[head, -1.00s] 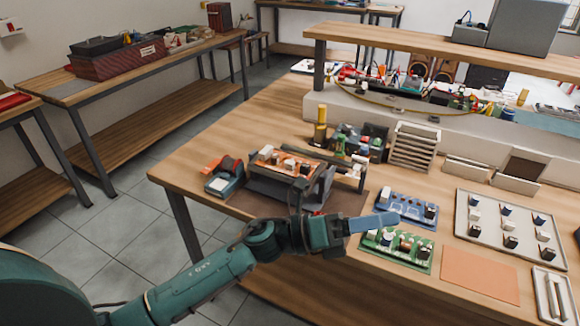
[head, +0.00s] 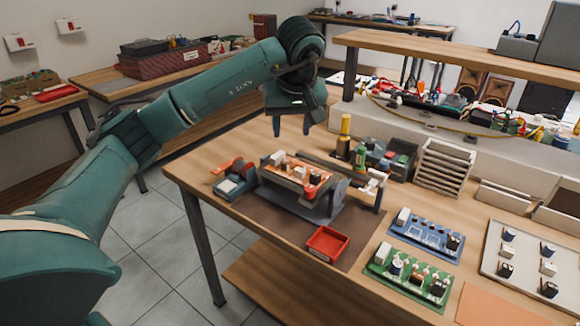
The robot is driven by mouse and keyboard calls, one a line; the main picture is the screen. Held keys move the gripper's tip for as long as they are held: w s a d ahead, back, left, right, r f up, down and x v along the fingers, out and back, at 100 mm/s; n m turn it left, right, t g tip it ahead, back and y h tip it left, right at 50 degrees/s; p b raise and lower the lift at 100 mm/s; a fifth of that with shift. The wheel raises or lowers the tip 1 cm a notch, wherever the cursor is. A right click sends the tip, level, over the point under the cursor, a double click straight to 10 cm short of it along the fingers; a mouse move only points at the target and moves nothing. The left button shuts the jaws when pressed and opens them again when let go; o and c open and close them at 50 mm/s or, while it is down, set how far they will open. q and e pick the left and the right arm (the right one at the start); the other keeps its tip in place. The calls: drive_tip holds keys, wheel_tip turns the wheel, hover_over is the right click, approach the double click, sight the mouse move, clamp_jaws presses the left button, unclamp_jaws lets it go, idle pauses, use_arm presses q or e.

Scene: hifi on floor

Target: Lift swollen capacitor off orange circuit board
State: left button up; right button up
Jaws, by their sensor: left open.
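The orange circuit board (head: 289,165) sits in a dark holder (head: 312,207) on a brown mat near the table's left end. Small white, red and dark parts stand on the board. I cannot tell which of them is the swollen capacitor at this size. My left gripper (head: 292,126) is open and empty, fingers pointing down. It is raised above the table, just behind the board in the picture, and touches nothing that I can see. My right gripper is out of view.
A red tray (head: 327,243) lies on the mat in front of the holder. A blue board (head: 428,236) and a green board (head: 407,281) lie to the right. A yellow-topped bottle (head: 344,137) and a slotted rack (head: 444,166) stand behind. A blue-and-grey device (head: 236,182) sits left.

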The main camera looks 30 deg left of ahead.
use_arm(q)
drive_tip(key=x, duration=0.6)
drive_tip(key=shift+f, duration=0.15)
drive_tip(key=x, duration=0.4)
drive_tip(key=shift+s+a+f, duration=0.2)
drive_tip(key=shift+s, duration=0.15)
drive_tip(key=shift+w+a+f, duration=0.1)
drive_tip(key=shift+w+f, duration=0.05)
drive_tip(key=shift+f, duration=0.3)
drive_tip(key=shift+c, duration=0.6)
drive_tip(key=c, duration=0.8)
drive_tip(key=shift+c, duration=0.2)
wheel_tip(320, 180, up, 10)
wheel_tip(320, 180, up, 5)
drive_tip(key=p, duration=0.6)
hover_over(285, 162)
drive_tip(key=shift+s+d+r, duration=0.1)
drive_tip(key=shift+s+d, duration=0.1)
